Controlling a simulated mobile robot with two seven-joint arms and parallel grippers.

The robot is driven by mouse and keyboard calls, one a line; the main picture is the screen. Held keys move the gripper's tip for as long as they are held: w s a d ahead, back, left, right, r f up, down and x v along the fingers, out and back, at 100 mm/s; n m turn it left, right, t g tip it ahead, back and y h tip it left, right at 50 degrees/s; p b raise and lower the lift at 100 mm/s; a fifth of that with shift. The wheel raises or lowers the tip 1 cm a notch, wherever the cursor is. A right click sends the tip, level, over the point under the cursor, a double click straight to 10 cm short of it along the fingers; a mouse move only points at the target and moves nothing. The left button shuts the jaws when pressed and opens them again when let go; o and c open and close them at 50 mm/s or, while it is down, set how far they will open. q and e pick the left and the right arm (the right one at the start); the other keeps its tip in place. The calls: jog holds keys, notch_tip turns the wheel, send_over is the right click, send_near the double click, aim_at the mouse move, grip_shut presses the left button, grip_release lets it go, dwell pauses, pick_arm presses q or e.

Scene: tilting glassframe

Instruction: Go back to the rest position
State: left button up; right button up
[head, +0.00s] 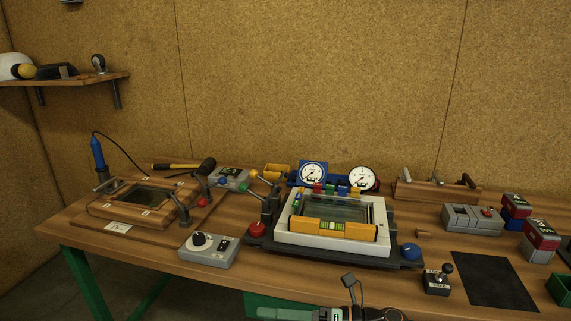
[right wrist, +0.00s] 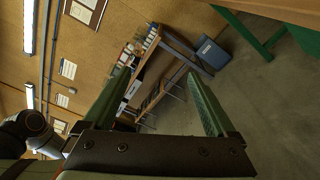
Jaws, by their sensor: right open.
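My right gripper (right wrist: 162,67) is open and empty in the right wrist view, its two green fingers spread apart with floor and distant furniture between them. In the head view, parts of my right gripper and wrist show at the bottom edge, in front of the workbench (head: 160,262) and apart from the things on it. My left gripper does not show. On the bench, a white tilting frame (head: 290,238) with a glass pane sits on a dark base. A yellow spirit level (head: 305,228) lies along its front side.
A red knob (head: 257,230) and a blue knob (head: 410,250) flank the frame. A grey control box (head: 208,252), a small joystick box (head: 437,282) and a black mat (head: 495,282) lie near the front edge. A wooden frame device (head: 105,206) stands left. Dial gauges (head: 361,179) stand behind.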

jog(key=s+d+f+m+t+h, duration=0.2)
jog(key=d+f+m+t+h, duration=0.35)
jog(key=m, duration=0.85)
jog(key=s+d+f+m+t+h, duration=0.1)
jog(key=d+f+m+t+h, duration=0.5)
jog(key=m, duration=0.7)
jog(key=s+d+f+m+g+h, duration=0.2)
jog(key=s+f+m, duration=0.3)
jog(key=s, duration=0.3)
jog(key=s+d+f+m+g+h+p, duration=0.1)
jog(key=s+d+f+m+g, duration=0.1)
jog(key=s+d+f+m, duration=0.3)
jog(key=s+f+m, duration=0.1)
jog(key=s+f, duration=0.1)
jog(key=s, duration=0.1)
jog(key=shift+s+g+h, duration=0.15)
jog(key=shift+g+h, duration=0.2)
jog(key=shift+f, duration=0.1)
